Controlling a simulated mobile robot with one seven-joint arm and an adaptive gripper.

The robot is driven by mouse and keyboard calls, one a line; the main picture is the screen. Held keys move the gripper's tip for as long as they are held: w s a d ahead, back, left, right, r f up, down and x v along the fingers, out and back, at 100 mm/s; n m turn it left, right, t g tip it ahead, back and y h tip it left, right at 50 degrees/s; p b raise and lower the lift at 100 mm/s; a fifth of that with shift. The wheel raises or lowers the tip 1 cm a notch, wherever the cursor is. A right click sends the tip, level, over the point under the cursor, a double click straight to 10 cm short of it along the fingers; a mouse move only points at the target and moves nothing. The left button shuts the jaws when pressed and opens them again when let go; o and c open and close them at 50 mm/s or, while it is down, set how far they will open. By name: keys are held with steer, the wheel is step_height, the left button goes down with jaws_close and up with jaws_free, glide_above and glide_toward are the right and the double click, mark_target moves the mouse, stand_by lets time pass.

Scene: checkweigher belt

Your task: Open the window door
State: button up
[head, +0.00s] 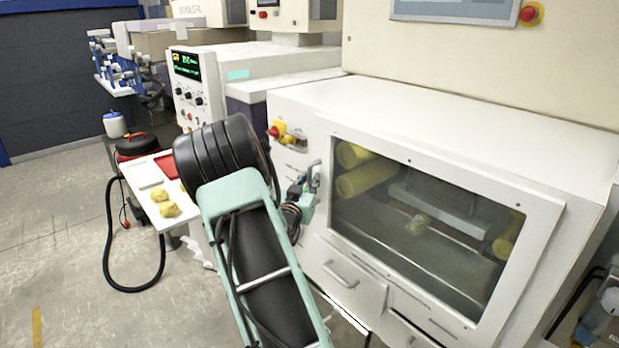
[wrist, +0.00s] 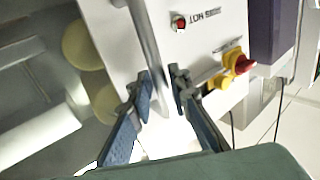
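The window door (head: 400,235) is a large glass pane in a white frame on the front of the white machine, and it looks closed. Its grey bar handle (head: 313,170) stands at the left edge of the frame; it also shows in the wrist view (wrist: 146,45) as a long bar. My gripper (head: 304,190) is at the handle. In the wrist view my gripper (wrist: 162,90) is open, with its two fingers on either side of the lower end of the bar. The bar is nearer the left finger; I cannot tell whether they touch.
Drawers (head: 341,281) are below the door. A small table (head: 150,205) with yellow lumps stands left.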

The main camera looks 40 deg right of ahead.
steer(key=shift+w+d, duration=0.1)
steer(key=shift+d, duration=0.05)
jaws_close()
stand_by(0.4)
